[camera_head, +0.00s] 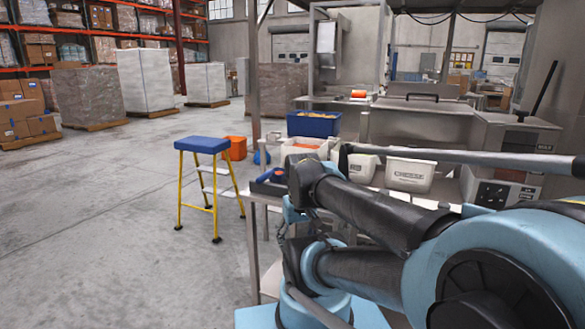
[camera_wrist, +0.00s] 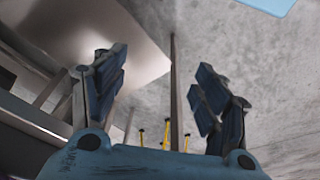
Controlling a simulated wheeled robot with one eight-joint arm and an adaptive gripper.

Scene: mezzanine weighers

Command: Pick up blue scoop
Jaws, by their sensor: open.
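I cannot make out the blue scoop for certain in either view. My arm hides part of the worktable in the head view.
A blue bin (camera_head: 313,125), a white tub (camera_head: 306,147) and a white "CHEESE" container (camera_head: 409,175) are around the worktable. A yellow-legged stool (camera_head: 202,145) with a blue seat stands to the left, near an orange bin (camera_head: 235,148). The left floor is open.

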